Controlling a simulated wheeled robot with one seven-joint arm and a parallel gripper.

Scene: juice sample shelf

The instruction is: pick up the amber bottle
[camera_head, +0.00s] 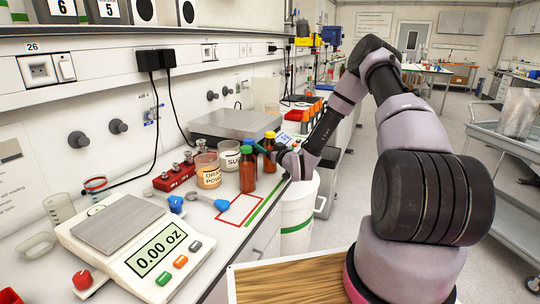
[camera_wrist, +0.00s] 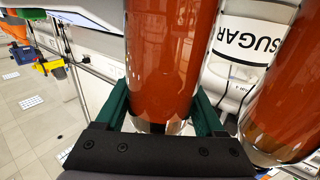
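Two amber bottles stand close together on the bench in the head view. My gripper (camera_head: 271,149) reaches in from the right at the rear bottle. In the wrist view, an amber bottle (camera_wrist: 162,60) stands between the green fingers of my gripper (camera_wrist: 162,104). The fingers are very close to its sides; whether they press on it is unclear. Another amber bottle (camera_wrist: 285,105) is just to the right. Neither cap shows there.
A white SUGAR container (camera_head: 229,157) stands beside the bottles; it also shows in the wrist view (camera_wrist: 240,60). An orange-filled jar (camera_head: 208,171), a red rack (camera_head: 174,177), a blue-handled tool (camera_head: 236,210) and a scale (camera_head: 130,240) are nearby. A white bin (camera_head: 298,215) stands below the bench edge.

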